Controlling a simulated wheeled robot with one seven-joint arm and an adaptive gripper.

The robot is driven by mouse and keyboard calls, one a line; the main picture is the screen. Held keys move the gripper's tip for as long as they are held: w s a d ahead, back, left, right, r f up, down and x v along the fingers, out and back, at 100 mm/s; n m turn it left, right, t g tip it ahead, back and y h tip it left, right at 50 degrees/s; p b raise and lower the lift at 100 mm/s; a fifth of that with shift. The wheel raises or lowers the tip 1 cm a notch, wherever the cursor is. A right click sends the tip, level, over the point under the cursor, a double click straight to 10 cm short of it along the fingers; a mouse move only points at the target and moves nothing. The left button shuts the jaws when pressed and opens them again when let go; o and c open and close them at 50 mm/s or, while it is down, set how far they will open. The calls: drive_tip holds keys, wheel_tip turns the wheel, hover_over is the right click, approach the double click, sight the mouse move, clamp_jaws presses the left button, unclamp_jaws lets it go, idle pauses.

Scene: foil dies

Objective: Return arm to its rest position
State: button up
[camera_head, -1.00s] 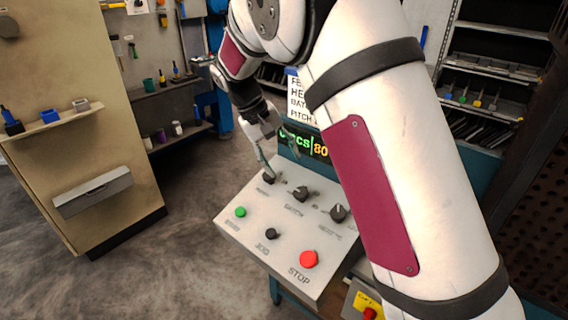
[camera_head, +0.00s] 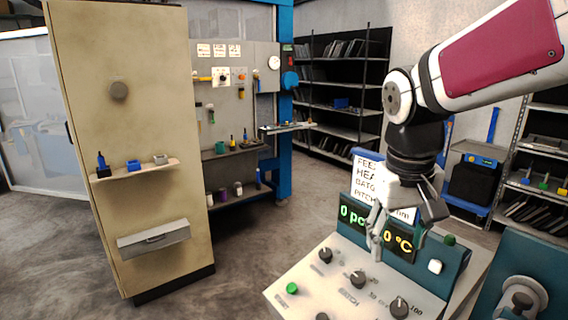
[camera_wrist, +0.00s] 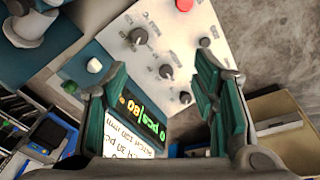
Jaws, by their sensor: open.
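My gripper (camera_head: 400,238) hangs from my arm in front of the control panel's display, above the knobs, in the head view. In the wrist view my gripper (camera_wrist: 160,85) has its two green-padded fingers wide apart with nothing between them but the view of the panel. The control panel (camera_head: 290,272) has a pale sloped face with dark knobs (camera_head: 358,279) and a green button (camera_head: 292,288). Its display (camera_head: 352,216) shows green and yellow digits, partly hidden by my gripper. A red button (camera_wrist: 185,5) shows at the top of the wrist view.
A beige cabinet (camera_head: 150,90) with a small shelf (camera_head: 135,170) and a grey drawer box (camera_head: 153,239) stands at left. Dark shelving (camera_head: 345,70) is at the back. A white sign (camera_head: 368,176) stands behind the panel. Open floor (camera_head: 240,250) lies between cabinet and panel.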

drive_tip(key=s+f+t+y, duration=0.1)
drive_tip(key=s+t, duration=0.2)
drive_tip(key=s, duration=1.3)
drive_tip(key=shift+s+d, duration=0.15)
drive_tip(key=shift+d, duration=0.15)
